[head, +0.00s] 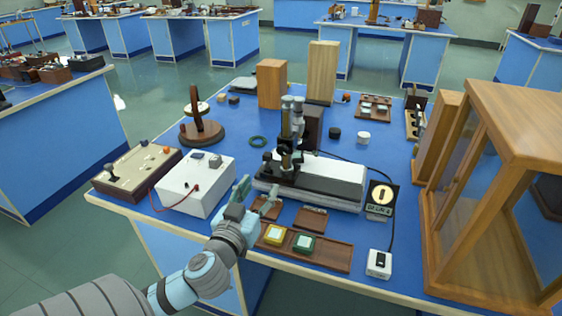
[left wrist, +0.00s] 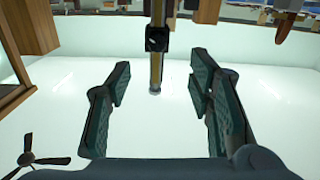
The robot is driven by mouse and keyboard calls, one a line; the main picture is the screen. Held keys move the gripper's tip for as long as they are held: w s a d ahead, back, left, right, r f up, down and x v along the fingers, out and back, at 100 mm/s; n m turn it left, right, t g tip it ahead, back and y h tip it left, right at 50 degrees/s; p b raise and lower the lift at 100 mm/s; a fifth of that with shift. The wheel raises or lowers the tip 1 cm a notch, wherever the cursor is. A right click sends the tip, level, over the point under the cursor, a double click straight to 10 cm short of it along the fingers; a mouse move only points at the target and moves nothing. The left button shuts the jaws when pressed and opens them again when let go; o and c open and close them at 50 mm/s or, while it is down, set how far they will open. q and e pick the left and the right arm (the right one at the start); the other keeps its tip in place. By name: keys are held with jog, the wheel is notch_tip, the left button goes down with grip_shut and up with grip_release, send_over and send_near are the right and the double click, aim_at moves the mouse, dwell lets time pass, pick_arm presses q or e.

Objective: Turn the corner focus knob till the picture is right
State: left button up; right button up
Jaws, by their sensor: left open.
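A black-and-brass optical instrument with a grey tube (head: 291,125) stands on a dark base with a long white top (head: 325,172). My left gripper (head: 256,196) is open and empty, in front of the instrument's left end. In the left wrist view, its fingers (left wrist: 160,84) stand apart with a brass rod (left wrist: 156,70) seen between them over white. A black three-armed part (left wrist: 45,160) shows at lower left. I cannot tell which part is the corner focus knob.
A white box (head: 197,188) and a beige control box (head: 136,172) stand left of my gripper. A wooden tray (head: 330,257) with yellow and green blocks lies at the bench's front. A large wooden glazed case (head: 510,97) fills the right side.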

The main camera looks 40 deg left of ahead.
aim_at(282, 151)
pick_arm(q)
jog(key=x, duration=0.4)
jog(key=r+x, duration=0.1)
jog(key=x, duration=0.9)
jog(key=shift+d+r, duration=0.2)
pick_arm(e)
jog(key=shift+s+d, duration=0.1)
jog(key=shift+s, duration=0.5)
pick_arm(q)
jog(key=shift+c, duration=0.6)
grip_shut()
pick_arm(e)
jog(key=shift+w, duration=0.1)
